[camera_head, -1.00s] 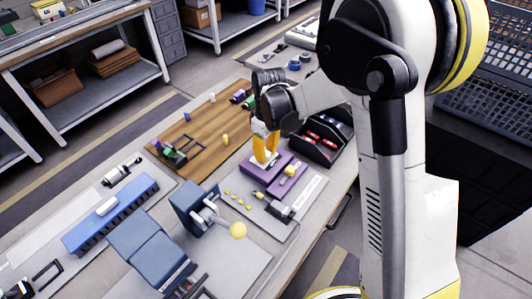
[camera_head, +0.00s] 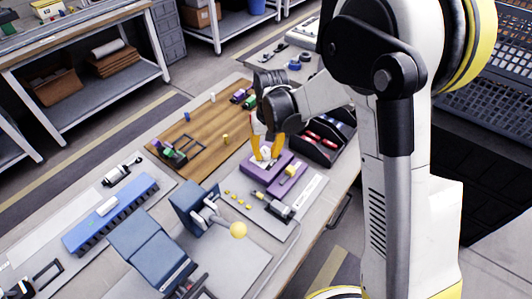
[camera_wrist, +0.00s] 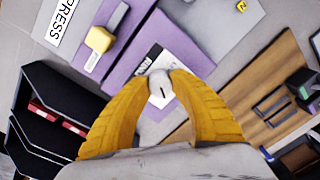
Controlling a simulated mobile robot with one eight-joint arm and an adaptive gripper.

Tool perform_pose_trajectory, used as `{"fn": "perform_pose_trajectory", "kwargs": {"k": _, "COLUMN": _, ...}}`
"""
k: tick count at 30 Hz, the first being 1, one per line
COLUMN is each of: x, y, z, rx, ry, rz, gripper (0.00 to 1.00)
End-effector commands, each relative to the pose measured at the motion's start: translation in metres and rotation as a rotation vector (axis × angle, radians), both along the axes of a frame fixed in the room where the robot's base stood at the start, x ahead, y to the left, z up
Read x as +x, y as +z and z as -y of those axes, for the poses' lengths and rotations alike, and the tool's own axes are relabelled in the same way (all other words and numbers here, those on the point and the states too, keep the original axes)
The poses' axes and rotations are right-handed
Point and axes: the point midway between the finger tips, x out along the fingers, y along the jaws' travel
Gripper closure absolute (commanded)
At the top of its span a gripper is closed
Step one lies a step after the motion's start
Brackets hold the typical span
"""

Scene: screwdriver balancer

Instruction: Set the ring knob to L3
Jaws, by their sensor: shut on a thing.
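The ring knob (camera_wrist: 160,92) is a pale grey disc with a short black mark. It sits on a white dial plate (camera_wrist: 156,65) with dark printing, on a purple block (camera_wrist: 190,37). My gripper (camera_wrist: 160,90) has two yellow fingers, shut on the knob's two sides. In the head view my gripper (camera_head: 265,154) reaches down onto the purple block (camera_head: 252,165). The dial marks are partly hidden by the fingers and too small to read, so the knob's setting cannot be told.
A black bin with red items (camera_wrist: 45,118) is close on the left in the wrist view. A wooden board (camera_wrist: 275,85) with parts lies to the right.

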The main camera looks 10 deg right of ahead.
Motion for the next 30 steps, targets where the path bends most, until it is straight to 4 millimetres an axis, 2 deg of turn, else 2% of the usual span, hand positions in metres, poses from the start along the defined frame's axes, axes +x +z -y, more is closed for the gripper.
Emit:
{"fn": "perform_pose_trajectory", "kwargs": {"k": 17, "x": -0.0010, "y": -0.0004, "z": 0.0008, "rx": -0.002, "ry": -0.032, "rz": -0.002, "gripper": 1.00}}
{"fn": "perform_pose_trajectory", "kwargs": {"k": 18, "x": -0.0011, "y": -0.0004, "z": 0.0008, "rx": -0.002, "ry": -0.032, "rz": -0.002, "gripper": 0.65}}
{"fn": "perform_pose_trajectory", "kwargs": {"k": 20, "x": -0.0010, "y": -0.0004, "z": 0.0007, "rx": -0.001, "ry": -0.032, "rz": -0.002, "gripper": 0.49}}
{"fn": "perform_pose_trajectory", "kwargs": {"k": 30, "x": -0.0004, "y": 0.0026, "z": 0.0004, "rx": -0.001, "ry": -0.031, "rz": -0.001, "gripper": 0.49}}
